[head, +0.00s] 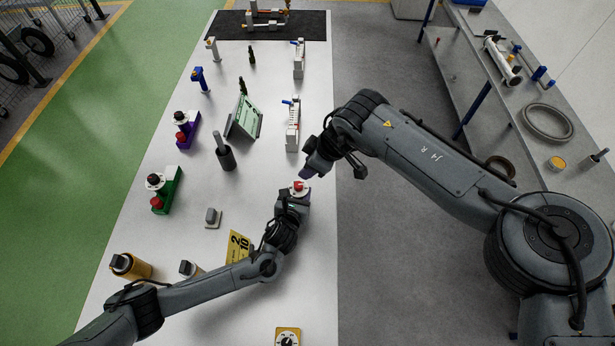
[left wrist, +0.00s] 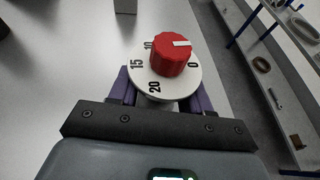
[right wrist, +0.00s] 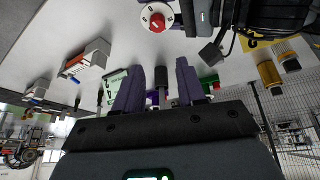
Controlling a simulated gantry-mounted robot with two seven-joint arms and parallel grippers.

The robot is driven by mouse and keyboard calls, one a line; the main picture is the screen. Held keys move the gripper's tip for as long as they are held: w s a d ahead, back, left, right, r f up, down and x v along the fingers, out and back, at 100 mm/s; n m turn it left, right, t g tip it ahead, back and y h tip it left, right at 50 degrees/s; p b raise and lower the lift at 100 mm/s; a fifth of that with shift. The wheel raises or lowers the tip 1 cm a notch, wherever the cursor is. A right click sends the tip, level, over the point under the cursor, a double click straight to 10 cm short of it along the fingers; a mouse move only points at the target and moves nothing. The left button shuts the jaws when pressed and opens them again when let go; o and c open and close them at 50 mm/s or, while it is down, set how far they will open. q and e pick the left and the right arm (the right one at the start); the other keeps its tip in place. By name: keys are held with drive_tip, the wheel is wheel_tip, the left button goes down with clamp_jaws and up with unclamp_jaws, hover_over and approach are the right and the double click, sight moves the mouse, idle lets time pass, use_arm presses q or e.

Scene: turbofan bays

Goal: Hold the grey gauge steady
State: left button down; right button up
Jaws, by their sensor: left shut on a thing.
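A gauge with a white numbered dial and a red knob (left wrist: 172,58) stands between the purple fingers of my left gripper (left wrist: 158,100). Its body is mostly hidden below the dial, so I cannot make out its grey. In the head view the gauge (head: 299,186) is at the table's right side, with my left gripper (head: 297,198) shut on it. It also shows in the right wrist view (right wrist: 157,18). My right gripper (right wrist: 158,88) is open and empty, its two purple fingers apart. In the head view it is just beyond the gauge, close to it but seemingly not touching.
On the white table (head: 245,285) stand a green stand (head: 172,190), a purple stand (head: 190,130), a dark cylinder (head: 226,157), a tilted green panel (head: 245,118) and a white block device (head: 292,135). A yellow gauge (head: 288,337) is at the near edge. A grey shelf (head: 480,70) stands right.

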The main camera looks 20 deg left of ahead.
drive_tip(key=a+r+n+y, duration=0.2)
drive_tip(key=a+y, duration=0.1)
drive_tip(key=a, duration=0.1)
drive_tip(key=d+f+y, duration=0.2)
drive_tip(key=d+y, duration=0.3)
drive_tip(key=d, duration=0.1)
drive_tip(key=m+t, duration=0.1)
drive_tip(key=m, duration=0.2)
approach(298, 185)
drive_tip(key=x, duration=0.7)
drive_tip(key=shift+d, duration=0.1)
drive_tip(key=shift+x, duration=0.9)
drive_tip(key=shift+w, duration=0.1)
